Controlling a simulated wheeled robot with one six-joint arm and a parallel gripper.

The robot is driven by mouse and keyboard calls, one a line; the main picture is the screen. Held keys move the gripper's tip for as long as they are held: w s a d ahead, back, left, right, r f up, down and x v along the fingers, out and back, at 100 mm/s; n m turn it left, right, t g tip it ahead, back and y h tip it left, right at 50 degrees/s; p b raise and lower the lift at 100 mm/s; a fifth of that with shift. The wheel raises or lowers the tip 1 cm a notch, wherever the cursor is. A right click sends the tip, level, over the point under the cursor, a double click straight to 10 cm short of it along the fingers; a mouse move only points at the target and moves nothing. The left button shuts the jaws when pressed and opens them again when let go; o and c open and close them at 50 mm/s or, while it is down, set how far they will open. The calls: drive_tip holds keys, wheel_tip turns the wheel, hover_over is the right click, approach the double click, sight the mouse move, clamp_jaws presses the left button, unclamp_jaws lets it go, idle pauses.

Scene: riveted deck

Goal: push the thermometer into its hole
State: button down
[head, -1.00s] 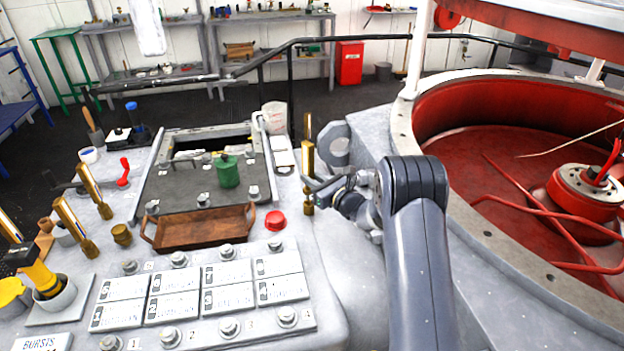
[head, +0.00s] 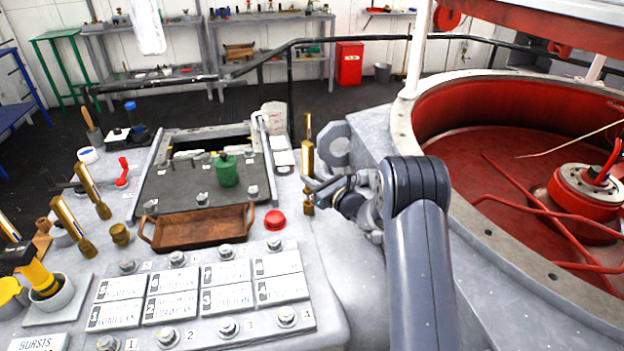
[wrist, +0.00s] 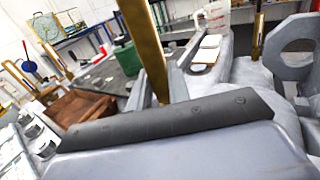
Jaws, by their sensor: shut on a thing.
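A brass thermometer (head: 307,158) stands about upright in my gripper (head: 312,186), at the right side of the grey console. In the wrist view it is a tall brass strip (wrist: 144,42), slightly tilted in the picture, between the two grey fingers (wrist: 158,88). My gripper is shut on it. Its wider lower end (head: 308,210) shows just below the fingers. I cannot see the hole, and I cannot tell whether the lower end is in it or above it. Another brass piece (wrist: 257,38) stands farther back.
Left of my gripper are a red button (head: 275,219), a brown wooden tray (head: 196,234) and a green canister (head: 226,170). More brass thermometers (head: 72,222) stand at the left. The big red-lined tub (head: 480,150) is on the right, beside my arm.

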drive_tip(key=shift+f+b, duration=2.05)
drive_tip(key=shift+b, duration=0.1)
idle(0.6)
drive_tip(key=c, duration=1.3)
unclamp_jaws()
drive_tip(key=shift+o, duration=0.2)
drive_tip(key=v, duration=1)
drive_tip(key=shift+s+d+b, duration=0.25)
drive_tip(key=shift+b, duration=0.05)
drive_tip(key=x, duration=1.1)
drive_tip(key=shift+s+p, duration=0.1)
drive_tip(key=shift+p, duration=0.25)
drive_tip(key=shift+d+r+p, duration=0.1)
drive_tip(key=shift+r+p, duration=0.2)
drive_tip(key=shift+s, duration=0.1)
